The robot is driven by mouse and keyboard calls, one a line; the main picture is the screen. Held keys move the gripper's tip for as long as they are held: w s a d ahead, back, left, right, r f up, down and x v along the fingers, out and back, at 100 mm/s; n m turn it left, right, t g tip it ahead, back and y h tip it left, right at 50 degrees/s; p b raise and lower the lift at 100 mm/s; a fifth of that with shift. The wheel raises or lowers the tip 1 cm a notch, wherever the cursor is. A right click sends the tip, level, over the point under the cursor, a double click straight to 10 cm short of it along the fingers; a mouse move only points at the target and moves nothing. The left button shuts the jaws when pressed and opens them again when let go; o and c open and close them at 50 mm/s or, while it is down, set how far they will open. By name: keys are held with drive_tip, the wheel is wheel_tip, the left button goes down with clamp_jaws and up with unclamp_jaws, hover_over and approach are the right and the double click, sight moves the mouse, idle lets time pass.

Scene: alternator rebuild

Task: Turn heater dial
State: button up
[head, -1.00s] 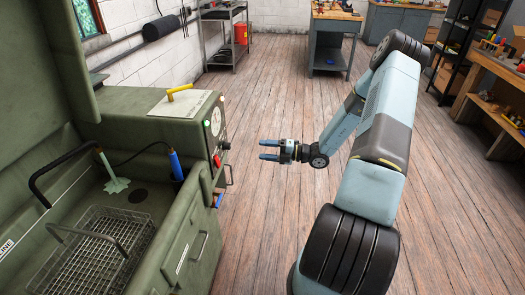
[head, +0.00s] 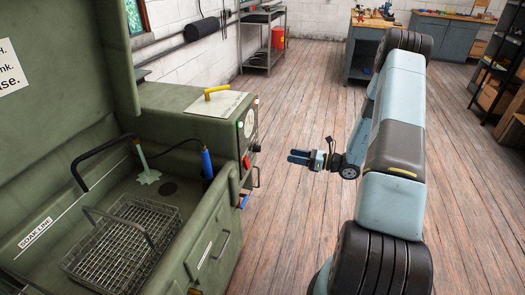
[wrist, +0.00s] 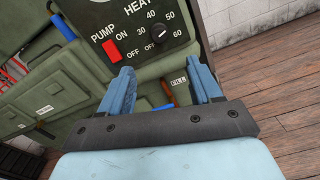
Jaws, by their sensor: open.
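The heater dial (wrist: 163,36) is a small black knob on the green machine's front panel in the wrist view, ringed by the marks OFF, 30, 40, 50 and 60. I cannot tell exactly where it points. My gripper (wrist: 158,72) is open and empty, its two blue fingers spread below the dial in the picture. In the head view my gripper (head: 290,157) is to the right of the machine's panel (head: 248,145), with a gap between them. The panel shows nearly edge-on there, so the dial cannot be made out.
A red pump switch (wrist: 112,50) sits left of the dial. A round gauge (head: 250,122) is on the panel. The wash tank holds a wire basket (head: 125,235); a yellow handle (head: 217,91) tops the cabinet. The wood floor (head: 300,220) beside the machine is clear.

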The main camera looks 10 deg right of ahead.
drive_tip(key=x, duration=1.3)
drive_tip(key=shift+w+a, duration=0.2)
drive_tip(key=shift+a, duration=0.1)
drive_tip(key=c, duration=1)
drive_tip(key=shift+n, duration=1.5)
drive_tip(key=shift+c, duration=0.2)
drive_tip(key=o, duration=1)
drive_tip(key=shift+o, duration=0.2)
drive_tip(key=v, duration=1.3)
drive_tip(key=shift+s+d, duration=0.15)
drive_tip(key=shift+d, duration=0.2)
